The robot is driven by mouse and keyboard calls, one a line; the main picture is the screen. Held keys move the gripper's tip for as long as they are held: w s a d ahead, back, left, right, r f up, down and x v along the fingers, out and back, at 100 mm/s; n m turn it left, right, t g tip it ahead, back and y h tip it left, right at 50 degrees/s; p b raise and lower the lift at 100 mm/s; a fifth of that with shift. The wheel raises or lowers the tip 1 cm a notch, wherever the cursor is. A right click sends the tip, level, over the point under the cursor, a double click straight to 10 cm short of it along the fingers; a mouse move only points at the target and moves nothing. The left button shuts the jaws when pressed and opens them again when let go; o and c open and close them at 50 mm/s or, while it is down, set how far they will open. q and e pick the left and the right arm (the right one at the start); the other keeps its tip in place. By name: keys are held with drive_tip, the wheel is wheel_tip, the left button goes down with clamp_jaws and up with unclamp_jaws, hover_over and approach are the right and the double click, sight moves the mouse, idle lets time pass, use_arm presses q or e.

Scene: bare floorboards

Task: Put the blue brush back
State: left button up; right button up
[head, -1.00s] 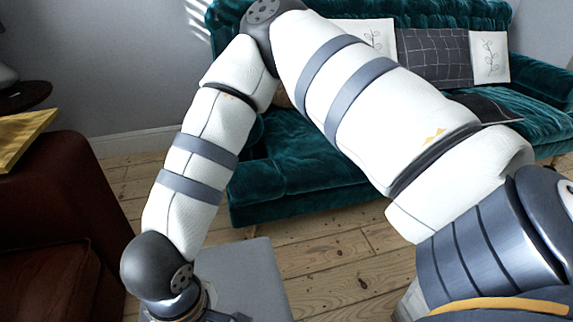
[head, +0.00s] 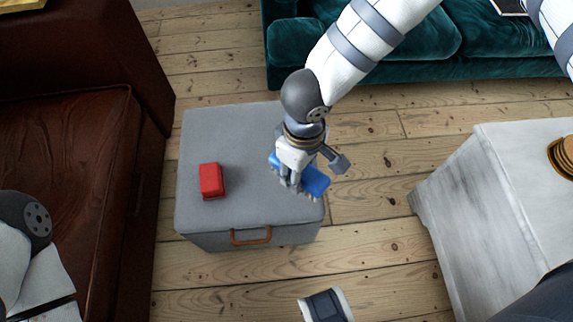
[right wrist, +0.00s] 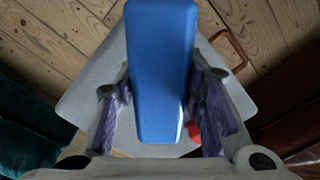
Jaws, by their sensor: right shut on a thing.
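The blue brush (head: 315,182) is between the fingers of my right gripper (head: 312,173) in the head view, over the right front part of a grey box (head: 240,135). Pale bristles show along its lower edge. In the right wrist view the brush (right wrist: 160,70) fills the middle, with a finger of my right gripper (right wrist: 160,120) on each side. The brush looks held above the box; the exact gap is hard to tell. My left gripper is out of view; only part of the left arm shows at the lower left.
A red block-like thing (head: 211,181) lies on the box top, left of the brush. The box has a brown handle (head: 250,236) in front. A brown leather sofa (head: 70,150) stands left, a green sofa (head: 420,50) behind, a pale cabinet (head: 490,200) right. Bare floorboards lie between.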

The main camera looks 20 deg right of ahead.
drive_tip(key=w+f, duration=0.2)
drive_tip(key=w+f+b, duration=0.1)
drive_tip(key=f, duration=0.1)
drive_tip(key=w+a+f+b, duration=0.1)
drive_tip(key=w+f, duration=0.1)
drive_tip(key=shift+w+f, duration=0.1)
drive_tip(key=shift+w, duration=0.2)
drive_tip(key=f, duration=0.2)
drive_tip(key=f+b, duration=0.1)
drive_tip(key=shift+w+a+f, duration=0.1)
drive_tip(key=shift+w+f, duration=0.15)
drive_tip(key=shift+w, duration=0.05)
drive_tip(key=shift+f, duration=0.15)
drive_tip(key=o, duration=1.1)
